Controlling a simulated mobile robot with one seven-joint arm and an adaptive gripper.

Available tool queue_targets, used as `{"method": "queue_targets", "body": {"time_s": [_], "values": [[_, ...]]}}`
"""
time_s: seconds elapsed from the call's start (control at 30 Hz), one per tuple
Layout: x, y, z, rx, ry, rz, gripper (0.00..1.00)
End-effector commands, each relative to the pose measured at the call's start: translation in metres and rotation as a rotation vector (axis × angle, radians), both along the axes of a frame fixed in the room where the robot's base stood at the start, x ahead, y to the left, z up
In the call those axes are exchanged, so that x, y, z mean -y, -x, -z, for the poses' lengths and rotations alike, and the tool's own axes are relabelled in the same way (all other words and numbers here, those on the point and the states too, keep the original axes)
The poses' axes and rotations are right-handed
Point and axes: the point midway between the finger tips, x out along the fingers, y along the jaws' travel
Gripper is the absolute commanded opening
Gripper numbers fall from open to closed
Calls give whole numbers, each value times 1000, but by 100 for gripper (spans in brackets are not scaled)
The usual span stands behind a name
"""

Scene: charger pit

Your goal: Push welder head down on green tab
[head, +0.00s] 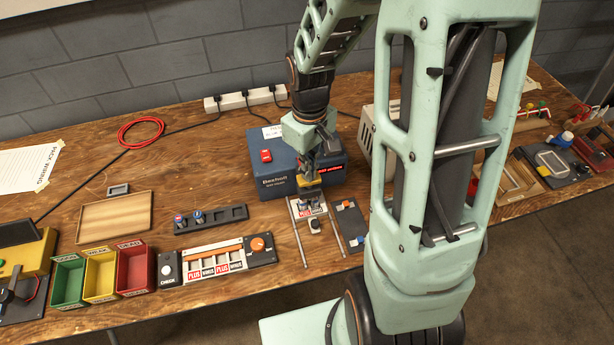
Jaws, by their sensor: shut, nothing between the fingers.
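The blue spot welder (276,187) stands at the middle of the bench, with a red switch on top. Its yellow welder head (309,181) sticks out at the front, above a small rail fixture (304,232) that holds cells with red and white labels. My gripper (318,169) points down, shut and empty, right at the welder head from above. I cannot tell whether it touches the head. I cannot make out a green tab under the head; the head and gripper cover that spot.
A cell tester (262,247) with an orange knob and a dark rack (238,214) lie left of the fixture. Green, yellow and red bins (134,270), a wooden tray (116,217) and a red cable coil (141,131) are further left. A power strip (247,99) lies behind.

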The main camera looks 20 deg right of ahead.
Motion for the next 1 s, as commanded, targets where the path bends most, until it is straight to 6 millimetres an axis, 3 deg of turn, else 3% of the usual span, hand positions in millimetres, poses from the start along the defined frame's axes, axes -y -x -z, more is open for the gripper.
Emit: {"method": "queue_targets", "body": {"time_s": [1.0], "values": [[0,0,-65,-1,0,0,0]]}}
